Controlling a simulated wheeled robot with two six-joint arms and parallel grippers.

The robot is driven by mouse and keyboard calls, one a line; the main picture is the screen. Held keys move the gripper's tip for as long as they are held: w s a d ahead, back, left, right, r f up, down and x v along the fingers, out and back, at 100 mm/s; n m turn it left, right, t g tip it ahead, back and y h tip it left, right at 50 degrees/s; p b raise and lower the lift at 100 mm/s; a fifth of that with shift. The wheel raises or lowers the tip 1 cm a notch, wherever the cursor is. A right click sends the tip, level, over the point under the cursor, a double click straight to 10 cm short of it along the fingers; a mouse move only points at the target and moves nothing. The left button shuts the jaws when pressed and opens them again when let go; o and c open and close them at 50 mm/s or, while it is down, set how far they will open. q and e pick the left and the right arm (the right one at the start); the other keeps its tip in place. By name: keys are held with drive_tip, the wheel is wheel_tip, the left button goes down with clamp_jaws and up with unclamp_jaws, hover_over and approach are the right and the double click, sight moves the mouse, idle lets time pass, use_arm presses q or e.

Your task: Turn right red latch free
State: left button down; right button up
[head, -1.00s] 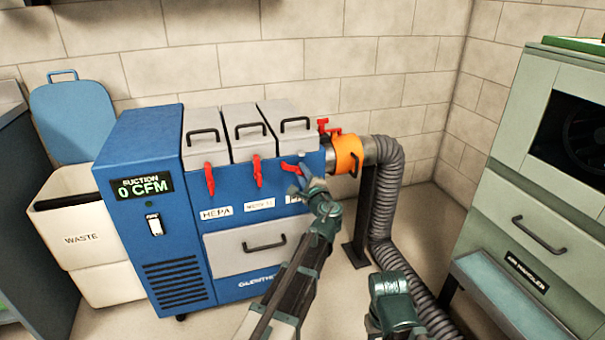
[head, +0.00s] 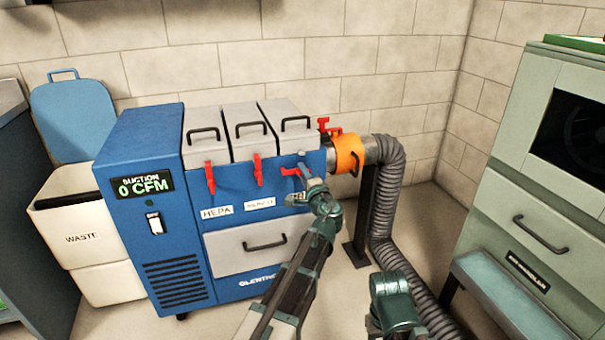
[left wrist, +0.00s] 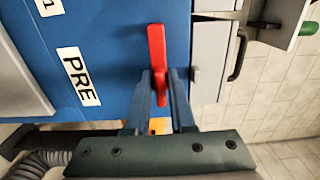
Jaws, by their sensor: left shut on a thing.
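The right red latch (head: 290,171) is on the front of the blue suction unit, below the rightmost grey lid (head: 287,127). It lies sideways, while the other two red latches hang down. My left gripper (head: 304,172) is shut on its right end. In the left wrist view the latch (left wrist: 157,48) runs lengthwise between my two blue-grey fingers (left wrist: 160,88), beside a label reading PRE (left wrist: 78,76). The gripper hides part of this label in the head view.
The left red latch (head: 209,178) and middle red latch (head: 257,170) are beside it. An orange collar (head: 347,155) with a red clamp (head: 325,124) joins a grey hose (head: 388,190) close to the right. A waste bin (head: 82,222) stands left, a green-grey cabinet (head: 530,190) right.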

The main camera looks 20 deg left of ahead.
use_arm(q)
drive_tip(key=c, duration=0.9)
unclamp_jaws()
drive_tip(key=v, duration=1.4)
